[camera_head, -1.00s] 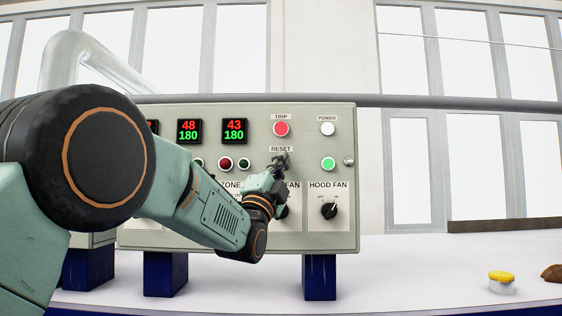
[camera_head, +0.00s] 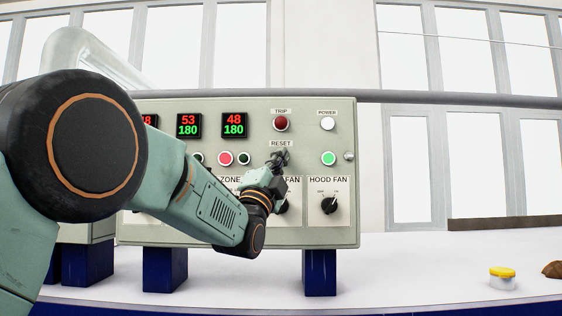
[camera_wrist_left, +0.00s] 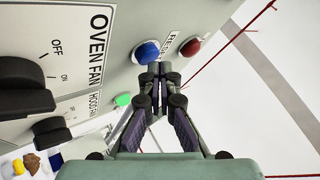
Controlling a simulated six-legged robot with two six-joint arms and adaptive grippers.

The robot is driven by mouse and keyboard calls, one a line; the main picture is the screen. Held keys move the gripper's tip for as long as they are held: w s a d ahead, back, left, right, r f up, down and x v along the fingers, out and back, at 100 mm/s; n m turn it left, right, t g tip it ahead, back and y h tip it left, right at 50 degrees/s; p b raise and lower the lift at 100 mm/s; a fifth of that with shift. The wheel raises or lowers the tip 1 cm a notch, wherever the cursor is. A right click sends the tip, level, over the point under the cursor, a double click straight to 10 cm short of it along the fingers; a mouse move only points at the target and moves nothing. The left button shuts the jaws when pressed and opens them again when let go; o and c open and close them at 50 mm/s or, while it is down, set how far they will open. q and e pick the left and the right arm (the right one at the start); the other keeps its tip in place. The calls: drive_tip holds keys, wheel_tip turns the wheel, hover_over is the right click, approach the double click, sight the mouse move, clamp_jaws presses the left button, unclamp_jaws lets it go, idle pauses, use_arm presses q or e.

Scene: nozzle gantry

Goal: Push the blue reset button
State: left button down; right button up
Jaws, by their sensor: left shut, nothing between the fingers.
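The blue reset button (camera_wrist_left: 147,53) shows in the left wrist view, on the panel below a label. In the head view it is hidden behind my left gripper, under the RESET label (camera_head: 281,144). My left gripper (camera_head: 281,157) is shut and empty, its fingertips at the button's place on the panel. In the left wrist view the closed fingertips (camera_wrist_left: 156,68) overlap the button's lower edge; I cannot tell whether they press it. My right gripper is in neither view.
The grey control panel (camera_head: 343,225) carries a dark red TRIP lamp (camera_head: 281,123), a white POWER button (camera_head: 328,123), a green lamp (camera_head: 328,158) and a HOOD FAN knob (camera_head: 329,205). A yellow-lidded jar (camera_head: 502,278) stands on the white table at the right.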

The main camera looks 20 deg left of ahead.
use_arm(q)
drive_tip(key=shift+s+d, duration=0.1)
drive_tip(key=shift+s, duration=0.3)
drive_tip(key=s+b, duration=0.2)
drive_tip(key=s+d+b, duration=0.1)
drive_tip(key=s+b, duration=0.1)
drive_tip(key=shift+s+d, duration=0.2)
drive_tip(key=shift+s, duration=0.15)
drive_tip(key=shift+w, duration=0.1)
drive_tip(key=shift+r, duration=0.1)
idle(0.4)
